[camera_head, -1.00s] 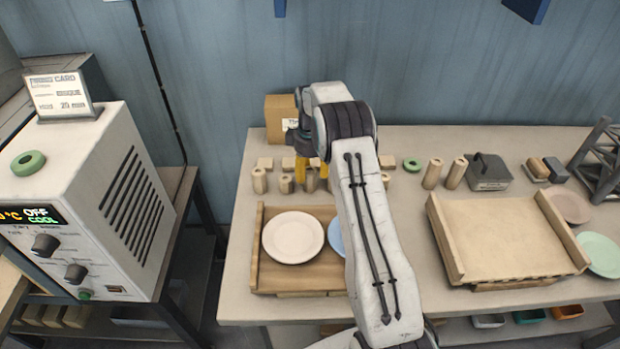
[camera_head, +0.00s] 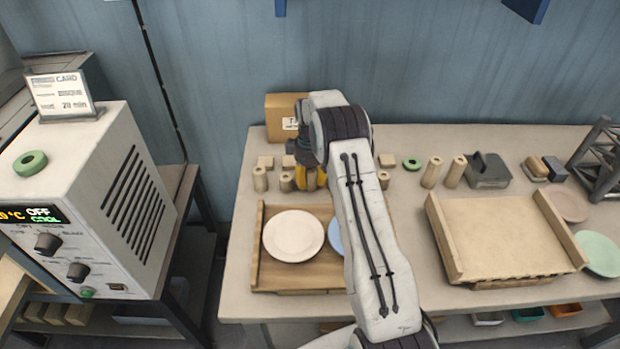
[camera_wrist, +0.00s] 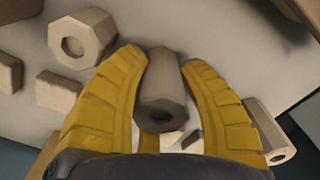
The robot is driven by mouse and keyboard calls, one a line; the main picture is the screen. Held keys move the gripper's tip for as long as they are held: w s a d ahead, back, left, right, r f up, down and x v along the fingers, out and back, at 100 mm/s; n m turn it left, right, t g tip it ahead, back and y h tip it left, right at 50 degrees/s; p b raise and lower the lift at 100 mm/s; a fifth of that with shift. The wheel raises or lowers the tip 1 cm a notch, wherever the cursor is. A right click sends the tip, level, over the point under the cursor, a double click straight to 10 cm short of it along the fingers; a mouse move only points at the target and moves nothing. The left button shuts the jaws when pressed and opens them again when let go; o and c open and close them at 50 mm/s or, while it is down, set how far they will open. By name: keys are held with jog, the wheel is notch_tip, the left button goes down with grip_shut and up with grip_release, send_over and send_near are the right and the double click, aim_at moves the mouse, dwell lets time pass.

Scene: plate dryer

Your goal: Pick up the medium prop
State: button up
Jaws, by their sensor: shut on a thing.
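Several beige, faceted props with holes in their ends stand behind the left wooden tray. My gripper (camera_head: 311,180) is among them with its yellow fingers pointing down. In the wrist view my gripper (camera_wrist: 168,75) is shut on one prop (camera_wrist: 165,84), which sits between the two fingers with its holed end toward the camera. I cannot tell whether it is clear of the table. In the head view the fingers mostly hide it. A taller prop (camera_head: 260,178) and a short prop (camera_head: 286,182) stand left of the gripper. Another prop (camera_head: 384,179) stands right of my arm.
The left tray (camera_head: 262,270) holds a pale plate (camera_head: 293,236) and a partly hidden blue plate (camera_head: 336,236). Small blocks (camera_head: 265,162) and a cardboard box (camera_head: 284,113) lie behind the props. Two tall props (camera_head: 431,172) and a grey box (camera_head: 488,170) stand farther right.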

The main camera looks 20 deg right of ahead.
aim_at(310, 169)
grip_shut()
jog(key=shift+r, duration=0.1)
jog(key=shift+r, duration=0.45)
notch_tip(310, 169, up, 3)
jog(key=shift+r+b, duration=0.1)
jog(key=shift+b, duration=0.4)
jog(key=shift+s+a+r+b, duration=0.4)
jog(key=shift+s+r, duration=0.7)
jog(key=shift+s, duration=0.8)
jog(key=shift+s+a+r+b, duration=0.15)
jog(key=shift+s+r+b, duration=0.45)
jog(key=shift+s+r, duration=0.95)
jog(key=shift+s+a+r+b, duration=0.3)
jog(key=shift+s+r+b, duration=0.3)
jog(key=shift+s, duration=1.7)
